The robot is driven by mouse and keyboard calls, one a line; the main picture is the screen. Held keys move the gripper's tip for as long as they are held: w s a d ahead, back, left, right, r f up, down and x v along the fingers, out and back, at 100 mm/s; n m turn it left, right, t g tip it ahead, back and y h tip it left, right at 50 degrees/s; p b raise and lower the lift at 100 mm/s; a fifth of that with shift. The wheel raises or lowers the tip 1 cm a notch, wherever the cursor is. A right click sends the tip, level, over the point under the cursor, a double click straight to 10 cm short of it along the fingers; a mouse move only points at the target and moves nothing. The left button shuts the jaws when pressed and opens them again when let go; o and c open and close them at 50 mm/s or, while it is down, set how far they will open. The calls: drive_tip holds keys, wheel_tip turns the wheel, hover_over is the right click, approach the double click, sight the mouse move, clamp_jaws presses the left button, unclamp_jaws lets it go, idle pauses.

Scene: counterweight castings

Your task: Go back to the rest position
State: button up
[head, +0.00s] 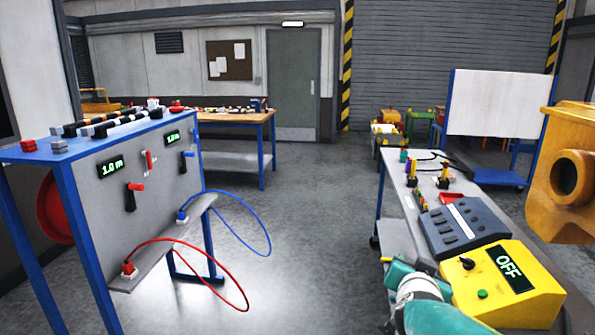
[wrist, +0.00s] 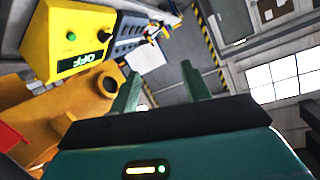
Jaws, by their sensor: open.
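My gripper (wrist: 161,71) shows in the wrist view with its two teal fingers apart and nothing between them. Part of my teal and white arm (head: 432,312) shows at the bottom of the head view, in front of the yellow control box (head: 490,283). That box has a black knob, a green button and a display reading OFF. It also shows at the upper left of the wrist view (wrist: 62,45). An orange casting with a round hole (head: 562,205) is at the right edge of the head view, and an orange part (wrist: 80,98) is left of my fingers in the wrist view.
A grey bench (head: 398,197) carries a dark grey panel (head: 465,228) and small parts. A blue-framed test stand (head: 150,165) is on the left, with red and blue cables looping out. Open floor (head: 305,220) lies between them. A wooden-topped workbench (head: 235,118) stands behind.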

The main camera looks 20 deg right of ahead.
drive_tip(key=a+n+y, duration=0.4)
drive_tip(key=a+y, duration=0.1)
drive_tip(key=a, duration=0.6)
drive_tip(key=s+a+f+n+g+y, duration=0.3)
drive_tip(key=s+a+n+g, duration=0.3)
drive_tip(key=s+a, duration=0.4)
drive_tip(key=s+f, duration=0.1)
drive_tip(key=s, duration=0.3)
drive_tip(key=shift+a, duration=0.3)
drive_tip(key=shift+c, duration=1.2)
drive_tip(key=shift+d, duration=0.2)
